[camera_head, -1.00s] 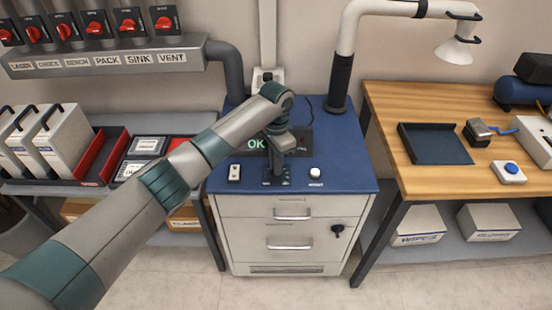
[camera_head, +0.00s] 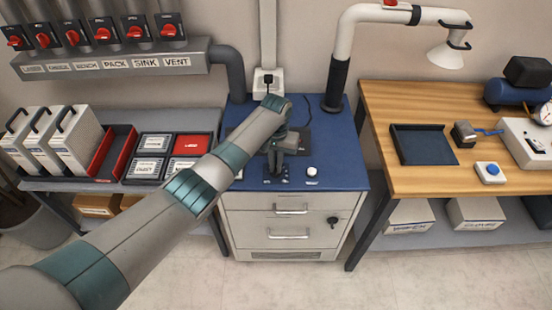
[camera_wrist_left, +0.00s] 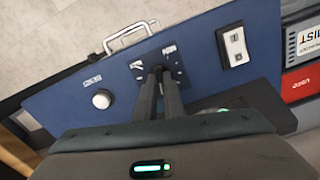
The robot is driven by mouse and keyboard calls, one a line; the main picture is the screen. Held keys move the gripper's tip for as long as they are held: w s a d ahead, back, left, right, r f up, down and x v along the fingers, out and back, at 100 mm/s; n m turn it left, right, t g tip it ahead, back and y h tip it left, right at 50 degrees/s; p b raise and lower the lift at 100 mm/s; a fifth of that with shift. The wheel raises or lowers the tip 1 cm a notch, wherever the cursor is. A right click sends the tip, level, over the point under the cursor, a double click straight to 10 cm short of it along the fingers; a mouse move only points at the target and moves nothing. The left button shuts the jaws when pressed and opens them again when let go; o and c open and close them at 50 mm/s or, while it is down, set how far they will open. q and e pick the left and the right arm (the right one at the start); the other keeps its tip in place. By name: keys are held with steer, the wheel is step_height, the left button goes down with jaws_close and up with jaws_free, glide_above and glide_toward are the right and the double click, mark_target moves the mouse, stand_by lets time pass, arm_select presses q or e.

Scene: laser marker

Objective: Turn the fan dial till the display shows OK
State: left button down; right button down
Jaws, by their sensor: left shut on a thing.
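My left gripper (camera_head: 276,172) points down at the small dark dial panel (camera_head: 262,184) on the blue top of the cabinet. In the left wrist view its two fingers (camera_wrist_left: 160,76) are close together over the panel (camera_wrist_left: 148,68), shut on the fan dial, which is mostly hidden between them. The dark display (camera_head: 304,141) stands behind the gripper. My arm covers its lettering in the head view. In the left wrist view the display (camera_wrist_left: 265,105) shows only a green glow, with no readable text. My right gripper is not in view.
A white round button (camera_head: 311,171) is right of the panel, and a rocker switch (camera_wrist_left: 233,45) is on its other side. A white fume arm (camera_head: 343,50) rises behind. A wooden bench (camera_head: 380,107) stands right; a shelf with white cases (camera_head: 70,140) stands left.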

arm_select(q)
steer(key=n+p, duration=0.2)
steer(key=n, duration=0.2)
steer(key=shift+r+n+p, duration=0.25)
steer(key=shift+n+p, duration=0.05)
steer(key=shift+p, duration=0.1)
steer(key=n+p, duration=0.1)
steer(key=n, duration=0.3)
steer(key=shift+w+f, duration=0.1)
steer(key=shift+w, duration=0.05)
steer(key=shift+p, duration=0.3)
steer(key=c, duration=1.9)
jaws_free()
steer(key=shift+o, duration=0.2)
steer(key=shift+f, duration=0.1)
steer(key=shift+r, duration=0.55)
step_height(320, 180, up, 16)
steer(key=b, duration=0.3)
steer(key=shift+r, duration=0.2)
